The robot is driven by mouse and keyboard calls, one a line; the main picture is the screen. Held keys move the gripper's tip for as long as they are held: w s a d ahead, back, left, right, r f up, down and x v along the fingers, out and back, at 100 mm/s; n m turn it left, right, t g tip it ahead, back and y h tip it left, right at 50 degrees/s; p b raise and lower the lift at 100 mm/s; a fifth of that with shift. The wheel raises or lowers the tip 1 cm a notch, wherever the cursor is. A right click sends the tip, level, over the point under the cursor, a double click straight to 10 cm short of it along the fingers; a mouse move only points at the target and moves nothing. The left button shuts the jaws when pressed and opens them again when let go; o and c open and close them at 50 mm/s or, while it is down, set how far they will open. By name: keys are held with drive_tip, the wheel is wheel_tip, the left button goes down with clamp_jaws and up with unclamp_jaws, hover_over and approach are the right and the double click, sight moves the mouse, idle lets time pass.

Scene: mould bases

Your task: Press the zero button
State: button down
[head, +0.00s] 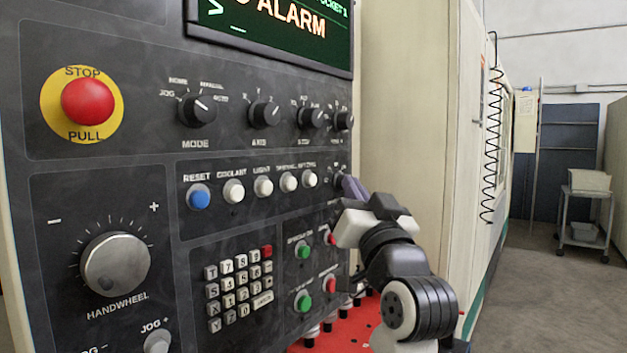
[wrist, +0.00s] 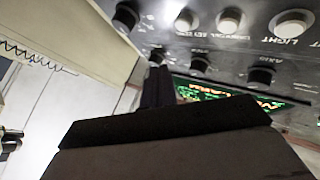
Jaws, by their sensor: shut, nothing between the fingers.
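The keypad (head: 240,288) is on the lower middle of the dark control panel in the head view. It has rows of pale keys, one red key at its top right and a wide key at its lower right. A bottom-row key (head: 243,311) may be the zero, but its label is too small to read surely. My gripper (head: 348,187) is shut and empty at the panel's right edge, up and right of the keypad. Whether it touches the panel is unclear. In the wrist view its dark fingers (wrist: 156,86) point toward the panel's knobs and screen; the keypad does not show.
A row of round buttons, with blue RESET (head: 199,196) at left, lies above the keypad. Green and red buttons (head: 303,301) stand between keypad and arm. The handwheel (head: 116,264) and red STOP button (head: 88,102) are at left. A red surface (head: 345,335) lies below.

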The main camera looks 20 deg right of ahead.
drive_tip(key=shift+w+a, duration=0.7)
drive_tip(key=shift+w, duration=0.15)
drive_tip(key=shift+w+a, duration=0.65)
drive_tip(key=shift+w, duration=0.2)
drive_tip(key=shift+w+a, duration=0.1)
drive_tip(key=shift+w, duration=0.05)
idle(0.7)
drive_tip(key=shift+w+a, duration=0.1)
drive_tip(key=shift+w, duration=0.1)
drive_tip(key=shift+w+a, duration=0.3)
idle(0.8)
idle(0.3)
drive_tip(key=shift+s+d, duration=0.5)
drive_tip(key=shift+s, duration=0.15)
drive_tip(key=shift+s+d, duration=0.1)
drive_tip(key=shift+s+d, duration=0.75)
drive_tip(key=shift+s, duration=0.2)
drive_tip(key=shift+s+d, duration=0.7)
drive_tip(key=shift+s, duration=0.25)
